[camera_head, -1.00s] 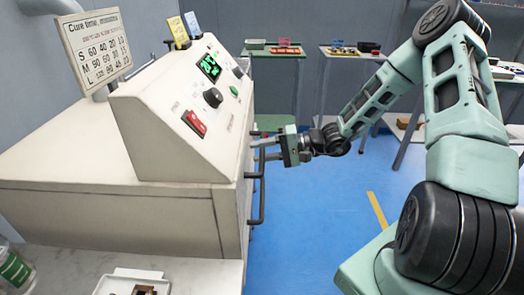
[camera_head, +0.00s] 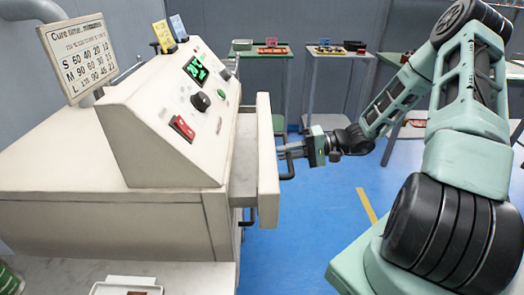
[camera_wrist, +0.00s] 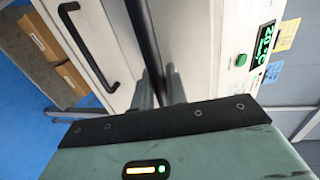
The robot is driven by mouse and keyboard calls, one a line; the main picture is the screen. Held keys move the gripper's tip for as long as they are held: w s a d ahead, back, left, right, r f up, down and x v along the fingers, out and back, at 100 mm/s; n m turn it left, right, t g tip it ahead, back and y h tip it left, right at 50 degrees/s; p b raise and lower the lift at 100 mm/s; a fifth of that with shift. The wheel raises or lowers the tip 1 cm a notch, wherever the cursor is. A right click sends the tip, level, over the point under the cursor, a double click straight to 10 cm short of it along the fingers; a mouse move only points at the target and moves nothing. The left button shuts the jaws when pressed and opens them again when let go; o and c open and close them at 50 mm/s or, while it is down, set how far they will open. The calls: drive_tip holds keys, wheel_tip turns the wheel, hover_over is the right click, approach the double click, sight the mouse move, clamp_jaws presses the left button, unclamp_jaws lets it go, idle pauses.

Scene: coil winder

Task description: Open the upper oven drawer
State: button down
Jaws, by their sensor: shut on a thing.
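The oven (camera_head: 90,215) is a cream box with a sloped control panel on the left of the head view. Its upper drawer (camera_head: 267,165) stands out from the oven's front, with a gap showing behind its front panel. My gripper (camera_head: 286,151) is shut on the drawer's dark bar handle (camera_head: 289,167), on the side away from the oven. In the wrist view my fingers (camera_wrist: 160,88) close around the black bar handle (camera_wrist: 143,35). A second dark handle (camera_wrist: 88,45) shows on a panel to its left. The exact finger contact is partly hidden.
A red switch (camera_head: 182,127) and a green display (camera_head: 196,70) are on the oven panel. A cure-time sign (camera_head: 85,55) stands on top. Side tables (camera_head: 258,53) with trays stand at the back. Blue floor (camera_head: 310,225) is clear in front of the drawer.

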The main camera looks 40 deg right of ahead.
drive_tip(key=f+v, duration=0.2)
drive_tip(key=v, duration=0.8)
drive_tip(key=f+p+v, duration=0.1)
drive_tip(key=f+v, duration=0.1)
drive_tip(key=v, duration=0.9)
drive_tip(key=shift+s+d, duration=0.4)
drive_tip(key=shift+d, duration=0.25)
drive_tip(key=shift+f, duration=0.1)
drive_tip(key=c, duration=1.5)
unclamp_jaws()
drive_tip(key=b+v, duration=0.1)
drive_tip(key=v, duration=1.6)
drive_tip(key=shift+d+b, duration=0.2)
drive_tip(key=shift+b, duration=0.2)
